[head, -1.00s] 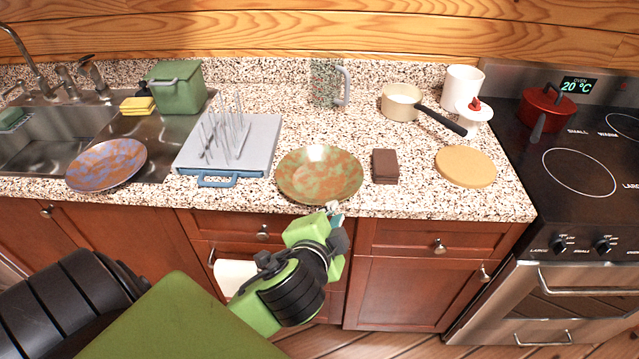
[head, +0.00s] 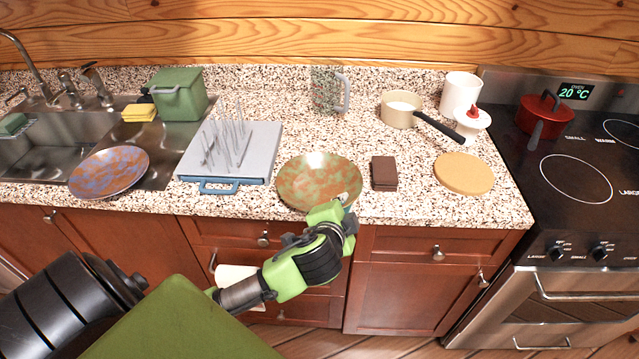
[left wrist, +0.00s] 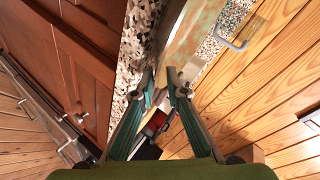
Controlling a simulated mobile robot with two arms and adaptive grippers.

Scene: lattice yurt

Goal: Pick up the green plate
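The green plate (head: 308,180), mottled with brown, lies on the speckled counter near its front edge, in the middle of the head view. My left gripper (head: 341,200) is at the plate's front right rim and hides a little of it. In the left wrist view, the plate (left wrist: 196,32) shows just beyond the fingertips. The two fingers of my left gripper (left wrist: 159,80) stand apart with a gap between them. I cannot tell whether the rim lies between the tips or touches one. My right gripper is in neither view.
A grey rack board (head: 250,155) and a blue-brown plate (head: 108,172) are to the left. A dark brown block (head: 384,172) sits close right of the plate, then a round tan board (head: 464,174). A saucepan (head: 398,112) stands behind. The stove is far right.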

